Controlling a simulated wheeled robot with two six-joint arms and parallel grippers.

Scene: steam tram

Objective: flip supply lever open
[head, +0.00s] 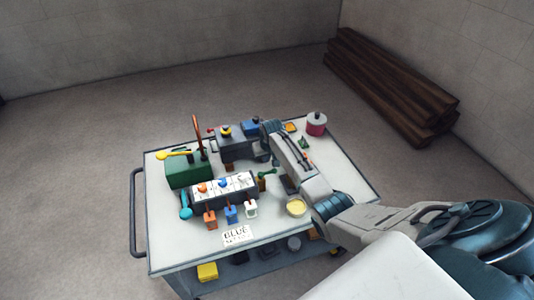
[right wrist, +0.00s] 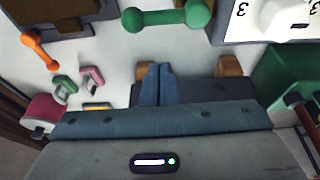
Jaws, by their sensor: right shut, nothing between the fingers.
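The frames do not make clear which lever is the supply lever. In the head view, a green box (head: 188,173) carries a yellow lever (head: 174,154) lying nearly level and a tall brown lever (head: 198,134) standing up. A grey block (head: 238,147) behind it has a small red-tipped handle (head: 211,129) and a yellow-and-black knob (head: 226,131). A light blue lever (head: 186,206) hangs at the left end of the numbered panel (head: 232,186). My right gripper (head: 268,134) is beside the grey block's right end; its fingers (right wrist: 158,84) are together and empty in the right wrist view. My left gripper is out of view.
A green dumbbell-shaped piece (right wrist: 168,19), a yellow bowl (head: 296,207) and a pink can (head: 316,126) are near my right arm. A sign (head: 237,237) lies at the cart's (head: 160,250) front. Timber (head: 385,85) lies behind.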

